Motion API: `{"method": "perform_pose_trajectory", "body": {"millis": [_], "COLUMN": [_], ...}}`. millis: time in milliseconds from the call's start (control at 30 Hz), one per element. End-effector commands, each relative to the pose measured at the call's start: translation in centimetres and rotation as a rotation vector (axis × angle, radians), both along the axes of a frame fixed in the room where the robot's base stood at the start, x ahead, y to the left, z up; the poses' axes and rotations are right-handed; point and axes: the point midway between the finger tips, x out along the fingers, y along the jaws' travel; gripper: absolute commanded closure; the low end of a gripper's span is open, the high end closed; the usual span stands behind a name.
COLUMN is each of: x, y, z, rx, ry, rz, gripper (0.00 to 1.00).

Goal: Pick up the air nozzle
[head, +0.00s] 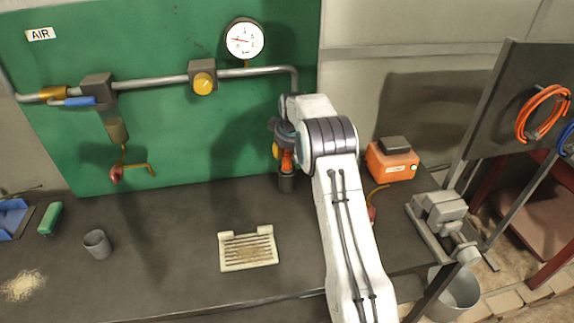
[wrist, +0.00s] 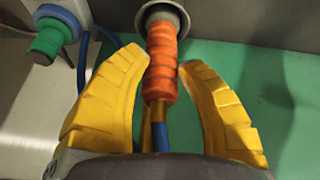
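The air nozzle appears to be the orange ribbed piece (wrist: 161,62) in the wrist view, with brass and blue parts at its near end. Its far end is at a grey round holder (wrist: 163,14). In the head view the orange piece (head: 287,160) stands above the dark holder (head: 286,183) against the green panel. My gripper (wrist: 165,62) has its yellow fingers on both sides of the orange piece. A narrow gap shows on the right; contact on the left cannot be told. My arm hides part of this in the head view.
A pipe (head: 150,82) with a gauge (head: 245,40) runs along the panel above. An orange box (head: 391,161) and a grey vise (head: 440,215) stand right of my arm. A slatted tray (head: 248,250) and a grey cup (head: 97,244) are on the bench.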

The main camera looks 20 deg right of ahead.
Motion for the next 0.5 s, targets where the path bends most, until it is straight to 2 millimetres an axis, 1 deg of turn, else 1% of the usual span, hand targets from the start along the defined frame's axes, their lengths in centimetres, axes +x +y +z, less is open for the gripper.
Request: {"method": "perform_pose_trajectory", "body": {"millis": [33,300,333,500], "x": [0.01,0.03,0.03,0.07], "y": [0.00,0.00,0.00,0.00], "z": [0.02,0.03,0.03,0.12], "rx": [0.000,0.000,0.000,-0.001], "ry": [0.000,-0.001,-0.001,-0.003], "rz": [0.000,0.000,0.000,0.000], "gripper": [0.74,0.99,1.00,1.00]}}
